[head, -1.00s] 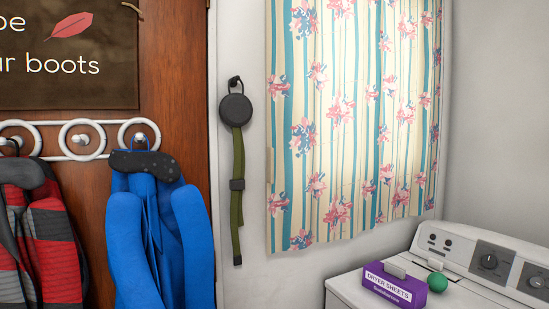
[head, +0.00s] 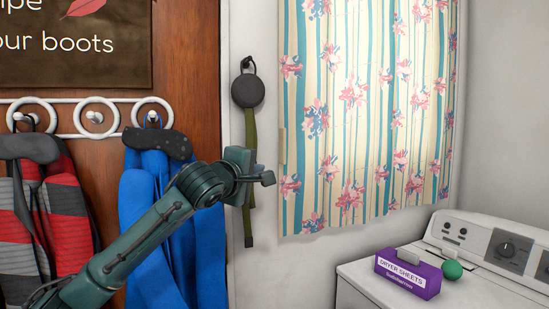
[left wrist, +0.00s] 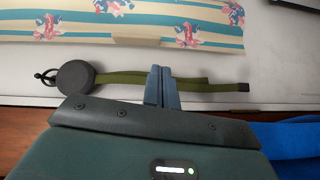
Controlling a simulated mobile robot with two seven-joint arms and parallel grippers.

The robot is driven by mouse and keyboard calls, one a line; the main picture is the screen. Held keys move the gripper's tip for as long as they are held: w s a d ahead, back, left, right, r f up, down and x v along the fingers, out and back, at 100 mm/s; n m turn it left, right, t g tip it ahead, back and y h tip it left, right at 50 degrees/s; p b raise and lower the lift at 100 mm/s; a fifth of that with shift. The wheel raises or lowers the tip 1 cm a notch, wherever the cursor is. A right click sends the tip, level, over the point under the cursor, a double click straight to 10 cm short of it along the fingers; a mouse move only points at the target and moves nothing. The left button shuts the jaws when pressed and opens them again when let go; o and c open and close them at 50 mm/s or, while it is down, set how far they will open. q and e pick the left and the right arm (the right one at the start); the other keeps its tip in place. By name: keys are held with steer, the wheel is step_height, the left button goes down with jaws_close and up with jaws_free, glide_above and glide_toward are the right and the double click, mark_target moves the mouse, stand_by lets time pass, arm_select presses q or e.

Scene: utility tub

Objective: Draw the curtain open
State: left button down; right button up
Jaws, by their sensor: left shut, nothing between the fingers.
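The curtain (head: 365,110), cream with teal stripes and pink and blue flowers, hangs across the window area and is spread out. Its left edge carries a small pale tab (head: 283,142). My left gripper (head: 266,178) is just left of the curtain's lower left edge, in front of the wall, apart from the cloth as far as I can tell. In the left wrist view its blue-grey fingers (left wrist: 162,86) are together and empty, with the curtain (left wrist: 200,42) beyond them and the pale tab (left wrist: 136,41) near. My right gripper is not in view.
A dark round disc (head: 247,90) with a green strap (head: 249,215) hangs on the wall behind my left gripper. A blue jacket (head: 150,200) and a red-grey jacket (head: 60,200) hang left. A purple dryer sheets box (head: 408,276) and green ball (head: 452,269) sit on the white machine (head: 365,284).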

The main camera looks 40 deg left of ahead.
mark_target(280, 145)
arm_select(q)
steer(key=r, duration=0.1)
steer(key=s+a+r+n, duration=0.1)
steer(key=r, duration=0.1)
steer(key=s+a+r+n+y, duration=0.1)
steer(key=shift+s+r, duration=0.1)
steer(key=shift+r, duration=0.1)
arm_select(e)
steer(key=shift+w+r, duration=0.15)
